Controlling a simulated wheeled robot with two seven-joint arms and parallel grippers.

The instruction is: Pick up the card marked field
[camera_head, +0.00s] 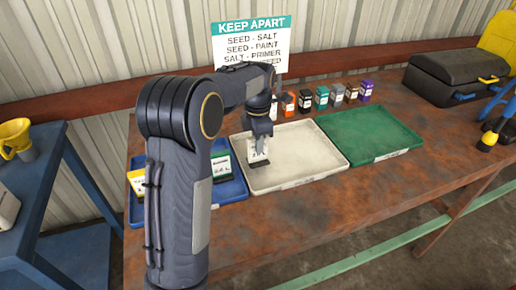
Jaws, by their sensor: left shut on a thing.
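My left gripper (260,127) is shut on a small white card (258,148) with dark print and a dark lower edge. It holds the card upright at the left side of the cream tray (325,176). I cannot read the print, nor tell whether the card touches the tray. A blue tray (236,191) to the left holds a green-topped card (221,163) and a yellow-edged card (137,179). My left arm hides the middle of that tray and whatever lies there. My right gripper is not in view.
A green tray (385,147) lies empty to the right. Several small coloured containers (321,97) stand in a row behind the trays. A KEEP APART sign (250,45) is at the wall. A black case (450,82) stands at the back right. The front right of the bench is clear.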

